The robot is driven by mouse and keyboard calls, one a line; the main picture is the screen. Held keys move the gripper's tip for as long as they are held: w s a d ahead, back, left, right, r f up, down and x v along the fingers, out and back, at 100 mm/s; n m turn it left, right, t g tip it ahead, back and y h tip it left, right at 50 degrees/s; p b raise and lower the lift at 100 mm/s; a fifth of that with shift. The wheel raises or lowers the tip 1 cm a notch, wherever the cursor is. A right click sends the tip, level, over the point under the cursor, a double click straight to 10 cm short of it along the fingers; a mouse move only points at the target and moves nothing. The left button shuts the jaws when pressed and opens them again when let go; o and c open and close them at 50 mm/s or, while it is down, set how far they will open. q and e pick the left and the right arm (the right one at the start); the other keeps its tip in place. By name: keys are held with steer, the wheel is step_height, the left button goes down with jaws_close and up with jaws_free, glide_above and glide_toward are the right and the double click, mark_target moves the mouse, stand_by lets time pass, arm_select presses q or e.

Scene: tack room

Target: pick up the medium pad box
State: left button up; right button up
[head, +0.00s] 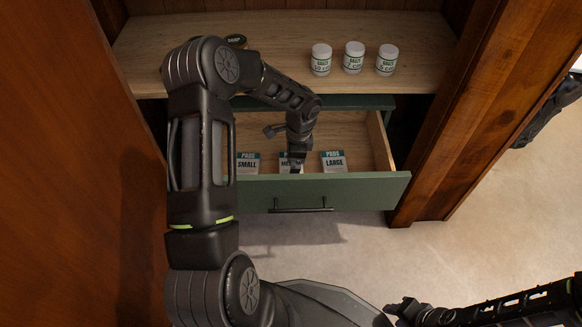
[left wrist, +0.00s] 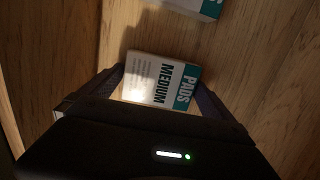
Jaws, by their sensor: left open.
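The medium pad box (head: 286,168) lies in the open green drawer, between the small pad box (head: 248,163) and the large pad box (head: 333,162). My left gripper (head: 294,166) reaches down over the medium box and hides part of it. In the left wrist view the medium box (left wrist: 160,80) shows its label, between the two open fingers of my left gripper (left wrist: 158,92). I cannot tell whether the fingers touch it. My right gripper (head: 402,311) is at the lower right, away from the drawer; its jaws are unclear.
The drawer front (head: 345,190) and wooden side walls surround the boxes closely. A wooden shelf (head: 270,30) above holds several white jars (head: 354,58) and dark round tins (head: 235,40). A wooden post (head: 455,130) stands right of the drawer.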

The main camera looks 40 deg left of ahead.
arm_select(q)
steer(key=shift+c, duration=0.3)
steer(key=c, duration=1.1)
steer(key=shift+o, duration=0.2)
steer(key=shift+r, duration=0.1)
steer(key=shift+r+p, duration=0.35)
steer(key=shift+r, duration=0.15)
steer(key=r+p, duration=0.1)
steer(key=r, duration=0.3)
steer(key=d+r+p, duration=0.1)
steer(key=r, duration=0.1)
steer(key=shift+w+p, duration=0.3)
steer(key=shift+p, duration=0.05)
steer(key=w+d+p, duration=0.2)
steer(key=w+d, duration=0.7)
steer(key=d, duration=0.4)
steer(key=shift+w+d, duration=0.35)
steer(key=shift+d, duration=0.05)
steer(key=shift+f+p, duration=0.1)
steer(key=shift+p, duration=0.2)
